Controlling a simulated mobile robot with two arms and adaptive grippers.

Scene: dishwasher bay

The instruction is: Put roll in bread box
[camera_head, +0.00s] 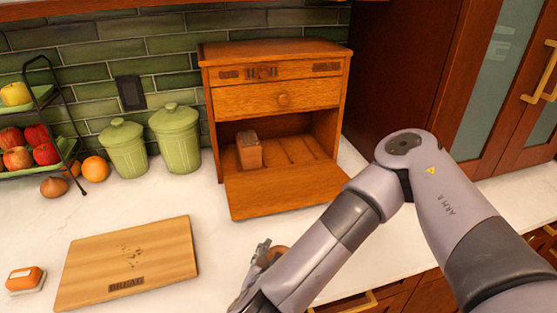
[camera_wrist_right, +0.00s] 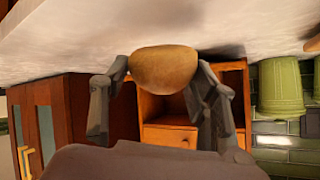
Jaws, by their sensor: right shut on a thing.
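The roll (camera_wrist_right: 163,69) is round and golden brown, held between the two fingers of my right gripper (camera_wrist_right: 162,75) in the right wrist view. In the head view my right gripper (camera_head: 264,256) is low in the middle, mostly hidden by my forearm, with a bit of the roll (camera_head: 277,254) showing. It is in front of the wooden bread box (camera_head: 281,98), apart from it. The box's lower door (camera_head: 285,190) is folded down open, and a brown block-like item (camera_head: 249,150) stands inside at the left. The box also shows upside down in the wrist view (camera_wrist_right: 168,136). My left gripper is out of view.
A cutting board (camera_head: 170,260) lies at the left on the white counter, with a small orange-and-white item (camera_head: 25,280) beside it. Two green canisters (camera_head: 175,140) and a fruit rack (camera_head: 40,110) stand at the back left. Right of the box is a tall cabinet (camera_head: 400,70).

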